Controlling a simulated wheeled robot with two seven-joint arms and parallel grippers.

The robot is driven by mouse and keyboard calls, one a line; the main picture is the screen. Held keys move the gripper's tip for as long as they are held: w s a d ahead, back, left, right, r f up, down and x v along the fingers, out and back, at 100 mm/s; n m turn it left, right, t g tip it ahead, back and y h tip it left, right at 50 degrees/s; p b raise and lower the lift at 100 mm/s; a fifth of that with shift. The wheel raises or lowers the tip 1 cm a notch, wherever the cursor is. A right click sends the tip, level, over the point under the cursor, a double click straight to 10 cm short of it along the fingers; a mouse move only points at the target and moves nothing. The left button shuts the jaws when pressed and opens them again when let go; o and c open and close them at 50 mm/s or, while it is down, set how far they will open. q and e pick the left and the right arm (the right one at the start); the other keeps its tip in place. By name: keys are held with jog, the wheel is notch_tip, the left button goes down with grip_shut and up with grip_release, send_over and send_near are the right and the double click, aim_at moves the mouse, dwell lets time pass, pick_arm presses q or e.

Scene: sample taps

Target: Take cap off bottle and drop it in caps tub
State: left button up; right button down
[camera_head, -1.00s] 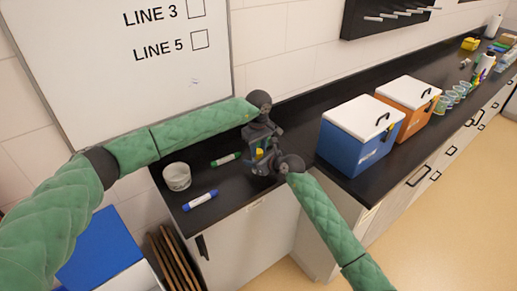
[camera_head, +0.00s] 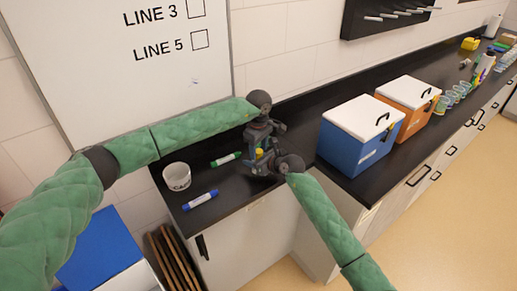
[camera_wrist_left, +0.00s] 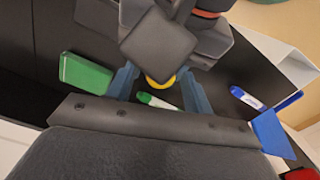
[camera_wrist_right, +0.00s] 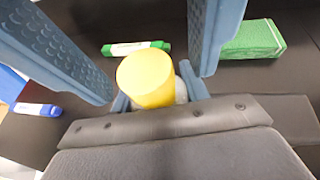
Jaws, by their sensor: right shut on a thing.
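A bottle with a yellow cap (camera_wrist_right: 147,78) is held above the bench's near end. Its pale body (camera_wrist_right: 181,92) is mostly hidden below the cap. The cap shows small in the head view (camera_head: 259,153) and in the left wrist view (camera_wrist_left: 160,82). My right gripper (camera_wrist_right: 158,95) is shut on the bottle. My left gripper (camera_wrist_left: 158,88) is open, its fingers apart on either side of the cap, in front of the right gripper's camera. The white caps tub (camera_head: 177,178) stands left of both grippers, with dark lettering on its side.
A green marker (camera_head: 226,159) and a blue marker (camera_head: 200,200) lie on the black bench. A green block or sponge (camera_wrist_right: 253,40) lies near the grippers. Blue (camera_head: 358,137) and orange (camera_head: 406,100) cool boxes stand to the right. A whiteboard (camera_head: 120,75) is behind.

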pick_arm(q)
jog(key=shift+r, duration=0.1)
jog(key=shift+r, duration=2.2)
jog(key=shift+c, duration=0.2)
jog(key=shift+r+m, duration=1.65)
jog(key=shift+m, duration=0.05)
jog(key=shift+f, duration=3.95)
jog(key=c, duration=1)
jog(key=shift+n, duration=1.7)
jog(key=shift+c, duration=0.2)
